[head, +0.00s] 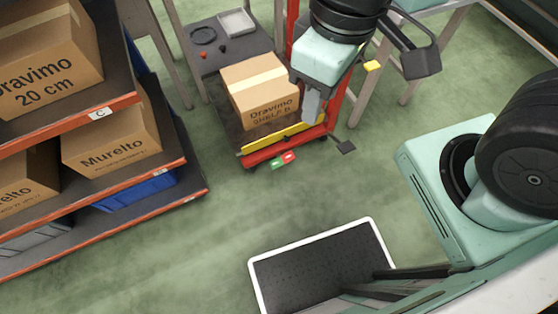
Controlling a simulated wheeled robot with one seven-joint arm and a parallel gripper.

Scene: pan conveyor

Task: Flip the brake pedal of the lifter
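The lifter has a red frame (258,153) with a yellow front bar (283,138) and stands at the top middle of the head view. At its front lower edge is a small two-coloured pedal (283,160), green on the left and red on the right, close to the floor. A dark flat pad (345,147) on a thin rod sticks out at the lifter's right; I cannot tell its function. My gripper (311,105) points down in front of the lifter's right side, above and right of the coloured pedal. Its fingers overlap in this view, so their opening is hidden.
A box marked Dravimo SHELF B (258,88) rides on the lifter. A shelf rack (100,185) with boxes and a blue bin (137,190) stands at the left. A dark mat with a white border (322,268) lies at the bottom. The green floor between is clear.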

